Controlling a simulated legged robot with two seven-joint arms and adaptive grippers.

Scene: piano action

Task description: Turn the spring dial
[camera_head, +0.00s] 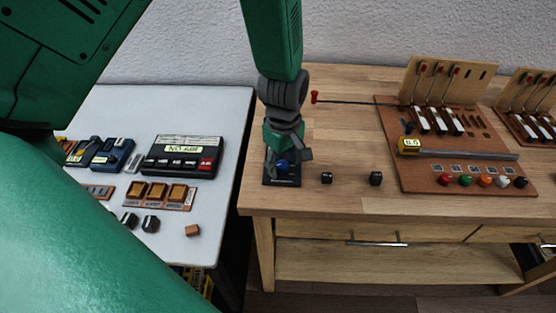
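My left gripper (287,158) points down at the left end of the wooden table, over a small dark base (291,182) with a blue knob (282,168). The knob shows between the dark fingers, low in the gripper, and is partly hidden by them. I cannot tell whether the fingers touch or grip it. No dial is clearly marked; the blue knob on its base may be the spring dial. My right gripper is not in view.
Two black cubes (327,178) (376,179) lie to the right on the wooden table (340,130). A red-tipped rod (315,97) reaches left from a key-action model (450,150). A white table (225,120) at left holds a NO-labelled box (182,157) and brown blocks.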

